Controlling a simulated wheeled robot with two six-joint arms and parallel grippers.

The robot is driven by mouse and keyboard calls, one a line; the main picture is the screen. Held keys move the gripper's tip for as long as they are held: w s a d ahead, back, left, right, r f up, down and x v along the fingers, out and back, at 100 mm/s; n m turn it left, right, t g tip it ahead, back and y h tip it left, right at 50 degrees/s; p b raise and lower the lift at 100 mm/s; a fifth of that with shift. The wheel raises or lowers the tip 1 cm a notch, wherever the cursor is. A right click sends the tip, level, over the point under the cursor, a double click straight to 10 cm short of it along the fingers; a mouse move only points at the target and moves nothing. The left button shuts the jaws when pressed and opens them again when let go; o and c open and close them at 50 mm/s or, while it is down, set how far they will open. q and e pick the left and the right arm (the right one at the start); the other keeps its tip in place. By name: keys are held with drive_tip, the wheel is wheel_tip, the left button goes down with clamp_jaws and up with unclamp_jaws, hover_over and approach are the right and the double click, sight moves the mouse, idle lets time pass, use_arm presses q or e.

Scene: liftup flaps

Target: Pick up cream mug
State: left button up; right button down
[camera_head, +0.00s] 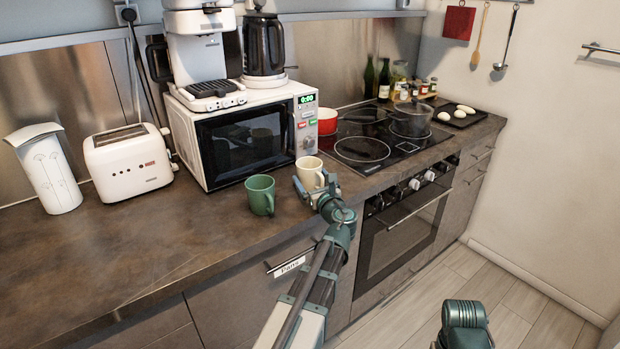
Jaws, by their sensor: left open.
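The cream mug (309,171) stands upright on the brown countertop, in front of the microwave's right end. My left gripper (314,187) is open at the mug's near side. Its fingers reach toward the lower part of the mug and hide some of it. One finger shows to the left of the mug and one to the right. I cannot tell whether they touch it. Of my right arm only a teal joint shows at the bottom right; its gripper is out of view.
A green mug (260,195) stands just left of the cream mug. The microwave (245,138) is close behind, with a coffee machine (200,50) on top. A toaster (129,163) stands further left. The stove (362,150) with a red pot (327,121) is right. The front-left countertop (130,245) is clear.

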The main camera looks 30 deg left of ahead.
use_arm(q)
drive_tip(key=shift+c, duration=0.3)
drive_tip(key=c, duration=1.3)
use_arm(e)
drive_tip(key=shift+r, duration=0.1)
